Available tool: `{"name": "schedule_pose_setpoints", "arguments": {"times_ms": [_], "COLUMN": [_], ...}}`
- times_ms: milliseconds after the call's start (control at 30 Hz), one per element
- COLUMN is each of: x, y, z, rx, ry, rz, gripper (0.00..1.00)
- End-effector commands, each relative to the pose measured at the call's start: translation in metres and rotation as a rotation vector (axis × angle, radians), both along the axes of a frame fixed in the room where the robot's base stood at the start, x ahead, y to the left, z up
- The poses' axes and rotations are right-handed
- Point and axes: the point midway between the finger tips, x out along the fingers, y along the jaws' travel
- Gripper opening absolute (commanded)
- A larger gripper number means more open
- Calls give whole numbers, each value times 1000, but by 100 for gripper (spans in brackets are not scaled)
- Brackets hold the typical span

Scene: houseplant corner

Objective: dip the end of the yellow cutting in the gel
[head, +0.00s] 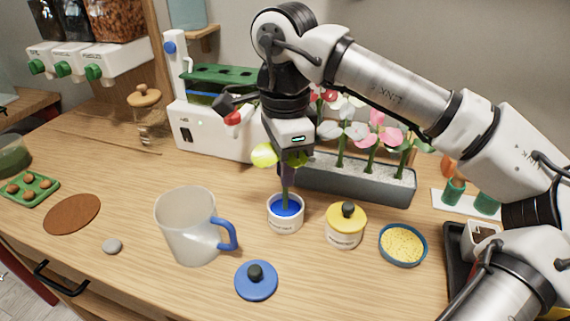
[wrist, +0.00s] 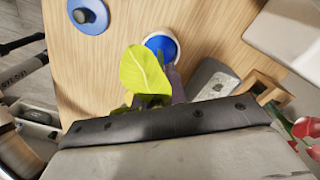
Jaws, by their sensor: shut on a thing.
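My gripper (head: 289,172) is shut on the yellow cutting (head: 264,155), whose yellow-green leaf sticks out to the left of the fingers. The cutting's stem points down over the open white gel pot (head: 285,222) with blue gel (head: 287,205) inside. The stem's lower end appears within the pot's mouth; I cannot tell for sure how deep it sits in the gel. In the wrist view, the yellow leaf (wrist: 144,72) hides part of the pot, and blue gel (wrist: 163,46) shows beyond it.
A blue lid (head: 256,281) lies in front of the pot. A frosted mug (head: 186,228) stands left, close by. A yellow-lidded jar (head: 345,226) and a dish of yellow grains (head: 402,245) stand right. A grey planter of flowers (head: 350,186) is behind. The front counter is partly clear.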

Motion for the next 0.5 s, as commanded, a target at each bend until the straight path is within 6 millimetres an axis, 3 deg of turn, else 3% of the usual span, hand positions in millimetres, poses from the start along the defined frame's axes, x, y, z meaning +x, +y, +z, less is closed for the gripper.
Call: {"name": "schedule_pose_setpoints", "arguments": {"times_ms": [500], "x": [0], "y": [0], "z": [-3], "rx": [0], "ry": [0], "rz": [0], "gripper": [0]}}
